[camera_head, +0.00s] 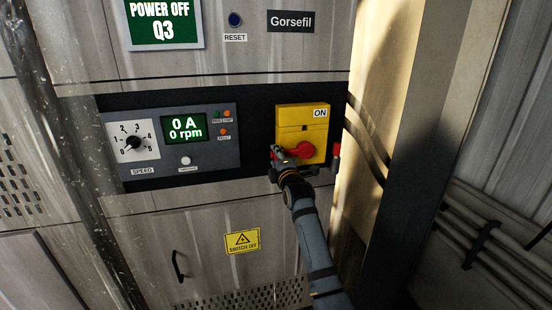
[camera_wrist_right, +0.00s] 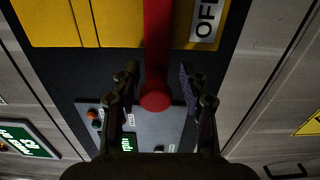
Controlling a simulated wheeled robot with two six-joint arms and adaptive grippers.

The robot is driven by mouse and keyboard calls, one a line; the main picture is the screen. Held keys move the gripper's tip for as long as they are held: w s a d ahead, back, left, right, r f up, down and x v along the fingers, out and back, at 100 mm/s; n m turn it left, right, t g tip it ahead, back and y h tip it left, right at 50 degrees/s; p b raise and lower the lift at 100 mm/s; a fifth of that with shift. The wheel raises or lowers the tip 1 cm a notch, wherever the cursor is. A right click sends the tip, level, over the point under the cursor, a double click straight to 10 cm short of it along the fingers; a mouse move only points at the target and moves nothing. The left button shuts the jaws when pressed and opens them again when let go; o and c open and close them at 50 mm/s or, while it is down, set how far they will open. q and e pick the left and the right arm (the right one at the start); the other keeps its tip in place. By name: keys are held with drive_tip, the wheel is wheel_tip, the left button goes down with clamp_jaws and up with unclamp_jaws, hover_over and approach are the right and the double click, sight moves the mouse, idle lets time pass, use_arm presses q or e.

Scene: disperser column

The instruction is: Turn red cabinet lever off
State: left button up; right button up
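The red lever (camera_head: 304,149) is on the front of a yellow switch box (camera_head: 300,122) on the cabinet. It lies roughly level, its free end to the left. An ON label (camera_head: 320,113) is at the box's upper right. My right gripper (camera_head: 277,158) is at the lever's left end. In the right wrist view, the lever (camera_wrist_right: 157,50) runs between the open fingers of my right gripper (camera_wrist_right: 158,82), with gaps on both sides. An OFF label (camera_wrist_right: 207,18) shows beside the lever there. My left gripper is not in view.
A control panel (camera_head: 170,166) with a speed knob and a display reading 0 A, 0 rpm is left of the box. A small red-tipped part (camera_head: 336,149) stands out right of the box. A dark post (camera_head: 425,150) is further right.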

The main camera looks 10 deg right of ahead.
drive_tip(key=s, duration=1.2)
drive_tip(key=shift+d, duration=0.2)
